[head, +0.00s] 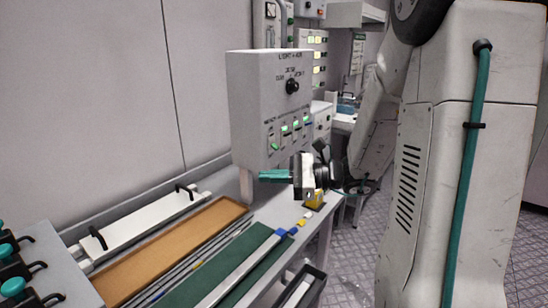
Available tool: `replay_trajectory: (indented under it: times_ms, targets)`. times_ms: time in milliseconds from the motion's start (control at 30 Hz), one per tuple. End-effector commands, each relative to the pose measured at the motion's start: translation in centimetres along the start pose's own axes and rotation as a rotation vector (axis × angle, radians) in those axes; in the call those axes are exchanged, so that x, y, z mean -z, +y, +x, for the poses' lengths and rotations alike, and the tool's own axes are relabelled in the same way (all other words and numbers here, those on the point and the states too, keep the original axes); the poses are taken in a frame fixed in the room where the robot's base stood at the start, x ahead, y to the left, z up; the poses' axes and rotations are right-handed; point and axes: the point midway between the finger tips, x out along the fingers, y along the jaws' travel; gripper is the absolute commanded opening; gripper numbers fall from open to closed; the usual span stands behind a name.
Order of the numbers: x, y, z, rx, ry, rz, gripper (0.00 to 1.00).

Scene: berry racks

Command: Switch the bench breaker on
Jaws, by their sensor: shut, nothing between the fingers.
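A grey control box (268,95) stands on the bench at the centre, with a black rotary knob (292,86) above a row of several switches (284,131) showing green. My gripper (263,176) has teal fingers pointing left. They are shut and empty, in front of the box's lower part and below the switch row in the picture. I cannot tell how far they are from the box.
The bench holds a white tray (140,229) with black handles, a brown board (165,252) and a green mat (222,262). Black fittings with teal knobs (12,287) stand at the lower left. More panels (312,60) are behind. Patterned floor (350,262) is open right of the bench.

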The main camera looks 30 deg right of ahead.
Motion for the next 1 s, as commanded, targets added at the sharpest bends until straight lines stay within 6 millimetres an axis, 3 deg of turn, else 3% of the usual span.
replay_trajectory:
  times_ms: [33, 133, 233, 367, 767, 1000]
  targets:
    - [1.9, -2.5, -1.8, 0.124, -0.026, 0.074, 0.0]
    - [4.5, -6.3, -5.1, 0.326, -0.073, 0.173, 0.0]
    - [6.5, -8.4, -7.7, 0.464, -0.106, 0.233, 0.0]
    - [7.8, -9.7, -9.6, 0.552, -0.125, 0.267, 0.0]
    - [7.9, -10.0, -9.6, 0.563, -0.129, 0.269, 0.0]
    - [7.7, -11.6, -6.8, 0.558, -0.128, 0.268, 0.0]
